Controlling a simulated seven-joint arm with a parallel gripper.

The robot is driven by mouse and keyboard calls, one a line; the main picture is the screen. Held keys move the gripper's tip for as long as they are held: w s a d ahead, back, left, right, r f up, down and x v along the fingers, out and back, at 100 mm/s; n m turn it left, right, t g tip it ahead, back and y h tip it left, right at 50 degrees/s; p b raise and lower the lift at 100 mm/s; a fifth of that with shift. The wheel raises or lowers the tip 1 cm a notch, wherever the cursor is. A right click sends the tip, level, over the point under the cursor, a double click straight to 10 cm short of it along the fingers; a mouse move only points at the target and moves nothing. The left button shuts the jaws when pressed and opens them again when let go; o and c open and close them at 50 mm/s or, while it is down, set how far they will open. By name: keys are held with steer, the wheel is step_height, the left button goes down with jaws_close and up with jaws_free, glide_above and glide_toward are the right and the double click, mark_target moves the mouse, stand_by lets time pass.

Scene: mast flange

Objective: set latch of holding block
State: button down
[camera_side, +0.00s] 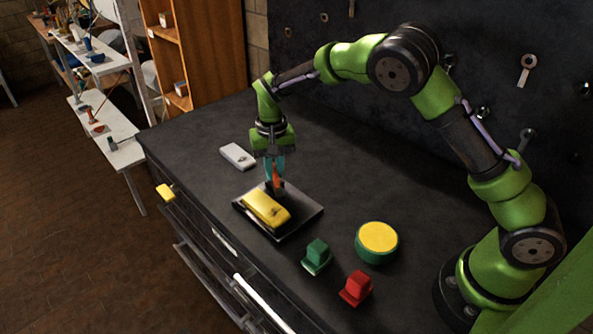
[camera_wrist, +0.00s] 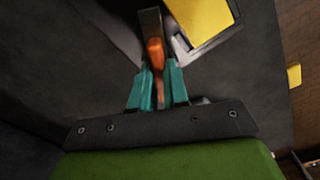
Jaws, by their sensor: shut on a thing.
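My gripper (camera_side: 275,169) points down over the black work table, its teal fingers shut on an orange latch handle (camera_side: 276,181). In the wrist view, the orange handle (camera_wrist: 155,52) shows between the teal fingertips (camera_wrist: 158,72), with a dark grey metal piece just beyond it. The latch stands at the back edge of a yellow block (camera_side: 266,208). The yellow block lies on a dark square plate (camera_side: 309,213) with a light rim; it also shows at the top of the wrist view (camera_wrist: 203,16). The fingers partly hide the latch's lower part.
A white box (camera_side: 238,156) lies behind and left of the plate. A green block (camera_side: 317,256), a red block (camera_side: 356,288) and a round yellow-topped green button (camera_side: 377,242) stand to the right and front. A yellow piece (camera_side: 166,192) is at the table's left edge.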

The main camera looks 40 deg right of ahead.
mark_target(274, 169)
steer(key=m, duration=0.6)
steer(key=shift+f+m, duration=0.2)
steer(key=shift+m, duration=0.1)
steer(key=m, duration=0.5)
steer(key=shift+m, duration=0.4)
steer(key=c, duration=1.2)
jaws_free()
steer(key=shift+o, duration=0.4)
steer(key=shift+r, duration=0.2)
step_height(274, 169, up, 17)
steer(key=shift+f, duration=0.2)
